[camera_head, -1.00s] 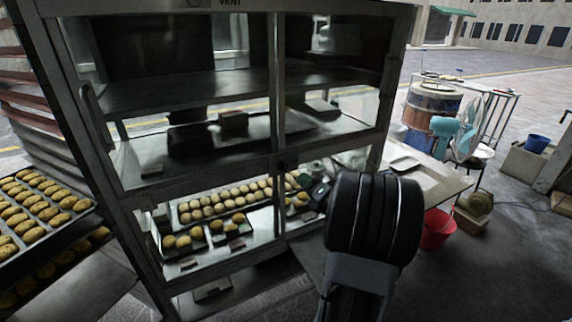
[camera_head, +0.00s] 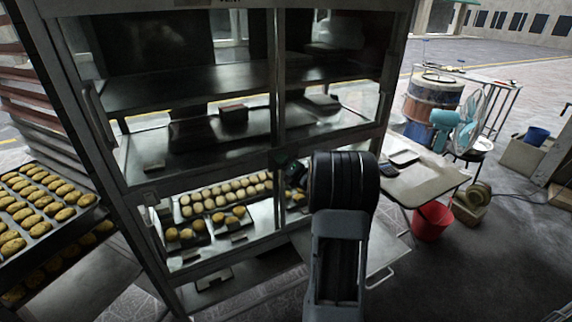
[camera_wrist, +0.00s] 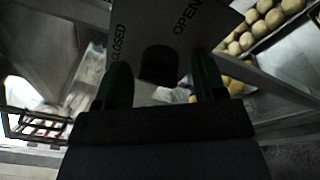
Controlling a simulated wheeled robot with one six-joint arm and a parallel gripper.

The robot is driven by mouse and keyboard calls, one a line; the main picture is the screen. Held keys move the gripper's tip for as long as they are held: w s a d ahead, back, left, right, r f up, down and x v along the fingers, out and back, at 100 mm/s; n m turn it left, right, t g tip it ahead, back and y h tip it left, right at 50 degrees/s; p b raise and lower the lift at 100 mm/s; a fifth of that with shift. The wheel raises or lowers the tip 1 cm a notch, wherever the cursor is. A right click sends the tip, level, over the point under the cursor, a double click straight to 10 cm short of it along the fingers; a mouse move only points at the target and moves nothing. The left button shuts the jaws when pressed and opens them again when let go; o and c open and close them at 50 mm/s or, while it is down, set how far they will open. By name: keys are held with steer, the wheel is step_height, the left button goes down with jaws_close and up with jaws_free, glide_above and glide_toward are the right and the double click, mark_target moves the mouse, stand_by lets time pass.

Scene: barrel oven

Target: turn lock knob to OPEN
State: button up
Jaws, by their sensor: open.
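The lock knob (camera_wrist: 160,66) is a dark round knob in the wrist view, on a pale plate (camera_wrist: 150,18) marked CLOSED on the left and OPEN on the right. My gripper (camera_wrist: 162,82) is open, with one dark finger on each side of the knob in that view. I cannot tell whether either finger touches it. In the head view my gripper (camera_head: 290,168) is partly hidden behind my arm, close to the cabinet's middle post. The knob is hidden there. The glass-fronted cabinet (camera_head: 222,176) stands ahead.
Trays of buns (camera_head: 222,197) lie in the cabinet's lower level. A rack tray of pastries (camera_head: 40,228) is at the left. A table (camera_head: 425,180), a red bucket (camera_head: 432,221) and a blue fan (camera_head: 458,128) stand at the right. Open floor lies at the lower right.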

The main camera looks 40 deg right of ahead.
steer(key=shift+c, duration=0.2)
steer(key=c, duration=0.8)
steer(key=shift+c, duration=0.2)
